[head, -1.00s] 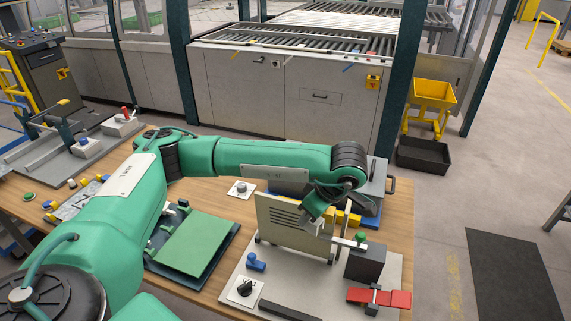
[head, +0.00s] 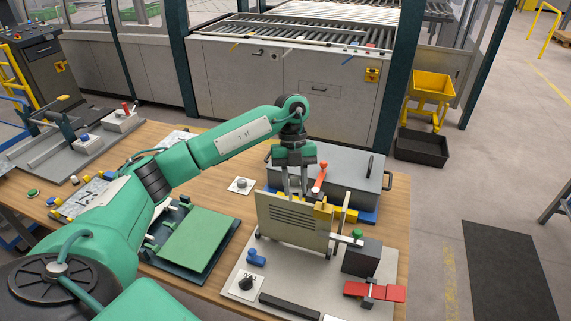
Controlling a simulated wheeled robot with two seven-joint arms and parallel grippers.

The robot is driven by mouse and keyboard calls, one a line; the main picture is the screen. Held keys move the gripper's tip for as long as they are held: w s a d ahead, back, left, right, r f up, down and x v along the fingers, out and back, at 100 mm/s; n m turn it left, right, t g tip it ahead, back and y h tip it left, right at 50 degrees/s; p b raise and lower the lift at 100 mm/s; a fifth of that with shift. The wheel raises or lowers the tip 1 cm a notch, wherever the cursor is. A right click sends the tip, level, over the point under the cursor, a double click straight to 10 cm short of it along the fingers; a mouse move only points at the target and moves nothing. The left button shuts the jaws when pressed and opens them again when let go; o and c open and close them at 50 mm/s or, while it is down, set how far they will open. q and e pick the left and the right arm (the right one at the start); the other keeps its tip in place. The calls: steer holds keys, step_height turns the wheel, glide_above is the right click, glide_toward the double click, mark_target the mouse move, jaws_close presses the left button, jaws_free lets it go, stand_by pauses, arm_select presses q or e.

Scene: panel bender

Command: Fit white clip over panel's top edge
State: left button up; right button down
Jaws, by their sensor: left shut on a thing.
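The beige slotted panel (head: 290,224) stands upright on a grey base plate at the front right of the workbench. My left gripper (head: 296,193) points down at the panel's top edge, left of its middle. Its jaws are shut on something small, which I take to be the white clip. The clip is too small and too covered by the fingers to make out, and I cannot tell whether it touches the edge. My right gripper is not in view.
A red-handled lever (head: 321,172) and yellow blocks (head: 345,214) are close behind the panel. A dark block (head: 361,257) and a red clamp (head: 375,291) stand to its right. A grey case (head: 345,167) lies behind. A green plate (head: 194,240) lies to the left.

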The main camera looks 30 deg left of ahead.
arm_select(q)
steer(key=n, duration=0.1)
steer(key=a+n+t, duration=0.1)
steer(key=n, duration=0.1)
steer(key=r+n+h, duration=0.1)
steer(key=shift+w+a+n+p, duration=0.25)
steer(key=shift+a+n+p, duration=0.05)
steer(key=shift+n, duration=0.1)
steer(key=shift+w+a+f+n+t+b, duration=0.35)
steer(key=shift+n+t, duration=0.3)
steer(key=shift+n, duration=0.75)
steer(key=shift+w+a+f+n+t+b, duration=0.1)
steer(key=shift+a+f+n+t+b, duration=0.3)
steer(key=shift+n, duration=1)
steer(key=shift+w+a+f+n+t+b, duration=0.2)
steer(key=shift+a+n+t, duration=0.3)
steer(key=shift+n+t, duration=0.65)
steer(key=shift+f+n+g, duration=0.25)
steer(key=shift+f+g, duration=0.05)
steer(key=shift+f, duration=0.05)
steer(key=shift+s, duration=0.1)
steer(key=shift+r, duration=0.15)
steer(key=shift+d, duration=0.1)
